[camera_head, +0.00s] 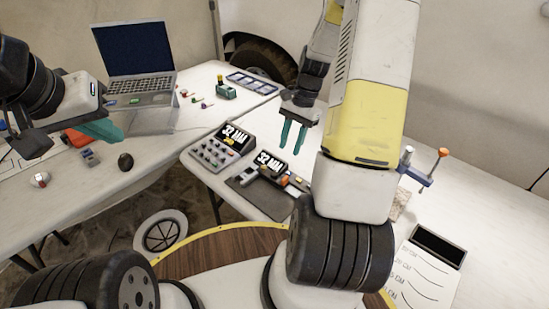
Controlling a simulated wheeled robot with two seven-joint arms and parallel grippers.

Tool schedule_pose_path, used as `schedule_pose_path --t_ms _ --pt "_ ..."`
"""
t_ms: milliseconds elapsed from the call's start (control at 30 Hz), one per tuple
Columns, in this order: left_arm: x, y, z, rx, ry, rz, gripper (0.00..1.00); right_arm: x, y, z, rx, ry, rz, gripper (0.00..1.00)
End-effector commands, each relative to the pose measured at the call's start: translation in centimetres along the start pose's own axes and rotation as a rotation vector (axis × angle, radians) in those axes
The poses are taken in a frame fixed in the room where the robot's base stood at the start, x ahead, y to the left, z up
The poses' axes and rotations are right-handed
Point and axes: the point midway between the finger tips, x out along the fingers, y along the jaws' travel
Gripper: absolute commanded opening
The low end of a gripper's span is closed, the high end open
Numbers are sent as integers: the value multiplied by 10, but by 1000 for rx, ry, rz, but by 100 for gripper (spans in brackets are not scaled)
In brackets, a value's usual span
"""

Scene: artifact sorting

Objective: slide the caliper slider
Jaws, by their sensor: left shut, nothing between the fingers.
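The caliper (268,162) lies on a dark mat (250,197) near the front left edge of the right table; its small screen shows large characters, and an orange part sits at its right. The slider is too small to make out clearly. My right gripper (292,140) hangs fingers down above and behind the caliper. Its two teal fingers are apart with nothing between them, and it does not touch the caliper. My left gripper (108,131) is over the left table, far left of the caliper, its teal fingers shut and empty.
A grey device (217,150) with knobs and a lit screen stands left of the caliper. A laptop (134,60) on a stand is at the back left.

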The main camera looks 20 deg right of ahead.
Motion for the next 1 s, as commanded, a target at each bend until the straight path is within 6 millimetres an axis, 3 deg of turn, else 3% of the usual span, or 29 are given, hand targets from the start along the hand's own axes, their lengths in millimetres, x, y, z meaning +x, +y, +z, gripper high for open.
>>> schedule_pose_path --t_ms 33,200,367,700,1000 --pt "0 0 0 0 0 0 0 14 3 -8 39 -28 8 35" --pt "0 0 0 0 0 0 0 36 8 -19 105 -70 20 35" --pt "0 0 0 0 0 0 0 52 9 -19 113 -76 22 35" --pt "0 0 0 0 0 0 0 103 9 -15 110 -74 21 35" --pt "0 0 0 0 0 0 0 115 9 -15 110 -71 19 35"
